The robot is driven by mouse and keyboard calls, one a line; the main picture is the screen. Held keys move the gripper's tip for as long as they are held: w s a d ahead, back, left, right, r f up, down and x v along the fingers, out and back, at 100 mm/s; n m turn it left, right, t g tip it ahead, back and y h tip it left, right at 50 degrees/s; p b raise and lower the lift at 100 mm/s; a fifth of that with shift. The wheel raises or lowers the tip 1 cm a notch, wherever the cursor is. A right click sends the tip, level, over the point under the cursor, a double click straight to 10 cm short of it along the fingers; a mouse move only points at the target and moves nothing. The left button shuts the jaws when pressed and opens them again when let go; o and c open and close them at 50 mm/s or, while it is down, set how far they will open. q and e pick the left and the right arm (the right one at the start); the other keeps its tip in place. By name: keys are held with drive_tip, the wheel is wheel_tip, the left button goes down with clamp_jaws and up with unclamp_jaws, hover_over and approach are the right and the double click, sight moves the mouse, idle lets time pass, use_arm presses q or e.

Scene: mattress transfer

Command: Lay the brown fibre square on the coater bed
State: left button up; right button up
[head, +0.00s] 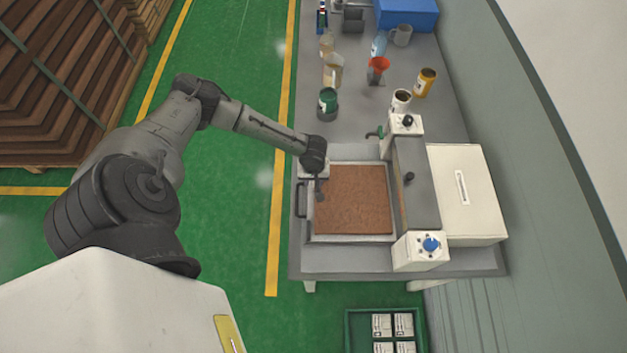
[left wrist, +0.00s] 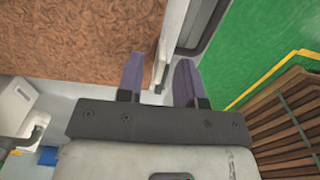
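The brown fibre square (head: 353,200) lies flat inside the pale frame of the coater bed (head: 350,239). It fills most of the bed, with a light strip showing at the front. My left gripper (head: 320,190) is over the square's left edge. In the left wrist view the square (left wrist: 75,40) fills the upper left. There the left gripper's two dark fingers (left wrist: 158,82) are apart with nothing between them, over the border of square and bed. Whether a fingertip touches the square cannot be told. My right gripper is in neither view.
The coater's grey bridge (head: 416,185) and white box (head: 465,193) stand right of the bed. A handle (head: 301,199) is on the bed's left side. Stacked brown boards (head: 55,85) are far left.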

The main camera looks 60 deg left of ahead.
use_arm(q)
wheel_tip(320, 180, up, 9)
drive_tip(key=s+d+m+t+h, duration=0.1)
drive_tip(key=s+d+m+h, duration=0.15)
drive_tip(key=d+m, duration=0.65)
drive_tip(key=s+d+m+t+h, duration=0.1)
drive_tip(key=s+d+m, duration=0.2)
drive_tip(key=d, duration=1.1)
drive_tip(key=s+a+r+m+t+y, duration=0.1)
drive_tip(key=s+a+r+m+y, duration=0.1)
drive_tip(key=s, duration=0.6)
drive_tip(key=shift+s+a+r+m+t+y, duration=0.3)
drive_tip(key=shift+s+a+r+y, duration=0.15)
drive_tip(key=shift+r+y, duration=0.15)
drive_tip(key=shift+w, duration=0.1)
